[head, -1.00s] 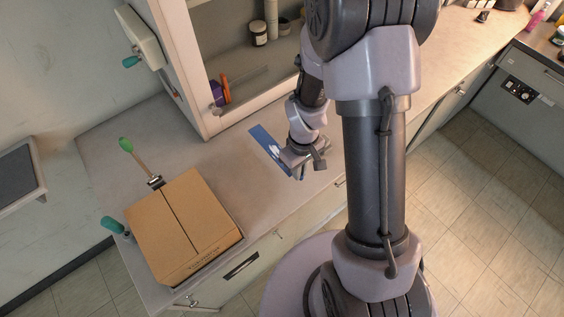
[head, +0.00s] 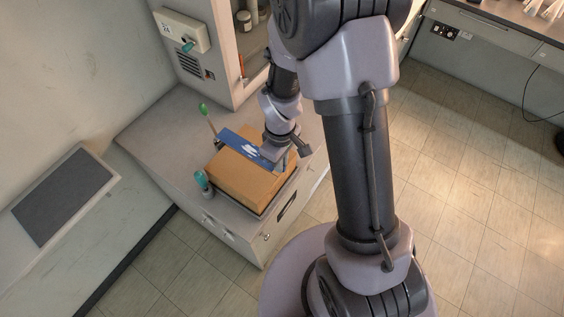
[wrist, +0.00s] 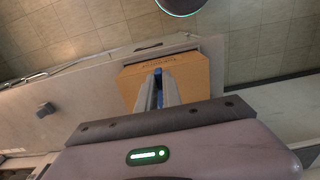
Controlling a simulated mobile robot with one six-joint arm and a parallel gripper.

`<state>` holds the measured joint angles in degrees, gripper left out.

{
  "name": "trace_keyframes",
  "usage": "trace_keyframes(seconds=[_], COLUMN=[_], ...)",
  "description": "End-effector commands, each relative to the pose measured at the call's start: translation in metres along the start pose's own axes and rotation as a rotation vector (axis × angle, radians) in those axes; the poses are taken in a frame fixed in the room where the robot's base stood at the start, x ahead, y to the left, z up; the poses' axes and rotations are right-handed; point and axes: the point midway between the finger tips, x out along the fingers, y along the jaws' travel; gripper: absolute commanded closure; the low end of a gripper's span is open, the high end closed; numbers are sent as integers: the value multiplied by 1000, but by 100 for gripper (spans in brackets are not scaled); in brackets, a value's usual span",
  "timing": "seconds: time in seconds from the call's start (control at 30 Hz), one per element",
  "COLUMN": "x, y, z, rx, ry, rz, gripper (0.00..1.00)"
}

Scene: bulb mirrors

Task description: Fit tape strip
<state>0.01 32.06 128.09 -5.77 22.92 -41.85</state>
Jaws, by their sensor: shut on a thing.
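A long blue tape strip (head: 236,142) with a pale mark is held by my gripper (head: 280,158) above the brown cardboard box (head: 236,184). In the wrist view the fingers of my gripper (wrist: 158,92) are shut on the strip (wrist: 158,76), which shows as a thin blue line between them. The box also shows in the wrist view (wrist: 193,74), under the fingertips. The strip covers part of the box's top in the head view. I cannot tell whether the strip touches the box.
The box stands at the end of a grey counter (head: 165,135). The tiled floor (head: 455,190) at right is clear.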

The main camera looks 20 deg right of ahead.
Motion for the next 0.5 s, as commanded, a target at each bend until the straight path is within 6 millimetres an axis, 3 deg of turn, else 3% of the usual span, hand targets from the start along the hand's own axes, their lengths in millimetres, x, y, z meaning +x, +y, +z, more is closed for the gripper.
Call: trace_keyframes(seconds=[0.37,0.5], x=[2,12], y=[0,0], z=[0,0], rx=[0,0], ry=[1,0], rz=[0,0], gripper=[100,100])
